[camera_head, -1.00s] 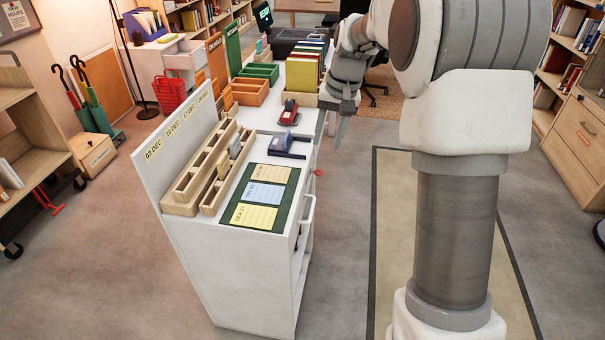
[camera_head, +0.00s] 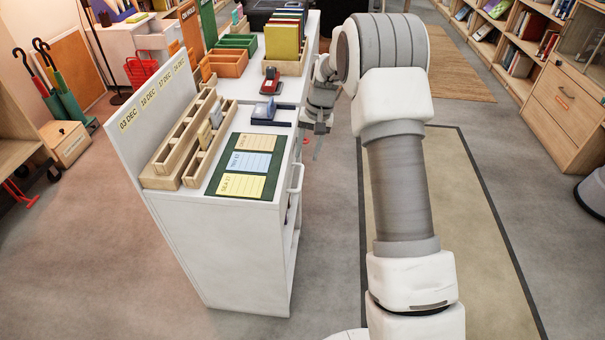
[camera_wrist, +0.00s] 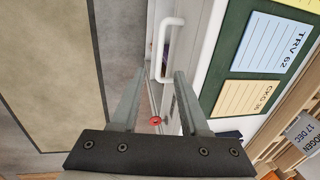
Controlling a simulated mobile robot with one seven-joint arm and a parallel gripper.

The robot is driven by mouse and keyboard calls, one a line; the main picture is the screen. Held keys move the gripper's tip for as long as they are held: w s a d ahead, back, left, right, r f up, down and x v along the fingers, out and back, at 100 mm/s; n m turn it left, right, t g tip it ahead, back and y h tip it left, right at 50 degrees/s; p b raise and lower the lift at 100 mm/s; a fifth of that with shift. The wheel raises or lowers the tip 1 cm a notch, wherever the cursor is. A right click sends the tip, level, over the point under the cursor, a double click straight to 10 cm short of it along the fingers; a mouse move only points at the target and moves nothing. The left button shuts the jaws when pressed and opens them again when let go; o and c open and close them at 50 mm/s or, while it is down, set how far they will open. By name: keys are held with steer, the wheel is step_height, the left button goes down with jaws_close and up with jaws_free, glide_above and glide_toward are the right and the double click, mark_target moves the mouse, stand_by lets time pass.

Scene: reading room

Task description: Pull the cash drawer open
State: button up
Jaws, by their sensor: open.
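The cash drawer is in the side of the white desk (camera_head: 240,250), and its front (camera_wrist: 188,50) shows as a pale panel in the wrist view. It looks shut. Its white bar handle (camera_head: 297,180) sticks out from the desk's right side; the handle (camera_wrist: 160,45) also shows in the wrist view, just beyond my fingertips. My gripper (camera_head: 316,145) is beside the desk's right side, farther back than the handle. In the wrist view my gripper (camera_wrist: 160,75) is open, with nothing seen gripped. A small red knob-like piece (camera_wrist: 156,121) shows between the fingers.
A green board with cards (camera_head: 245,165), wooden card trays (camera_head: 180,150), a blue stamp-like item (camera_head: 265,110) and a red one (camera_head: 271,80) stand on the desk. Open floor with a beige rug (camera_head: 465,230) lies to the right.

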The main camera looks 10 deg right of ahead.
mark_target(301, 175)
steer(key=f, duration=0.2)
steer(key=a+f+b, duration=0.1)
steer(key=f, duration=0.4)
steer(key=shift+w+a+f+b, duration=0.2)
steer(key=shift+w+f+b, duration=0.05)
steer(key=shift+b, duration=0.1)
jaws_close()
stand_by(1.0)
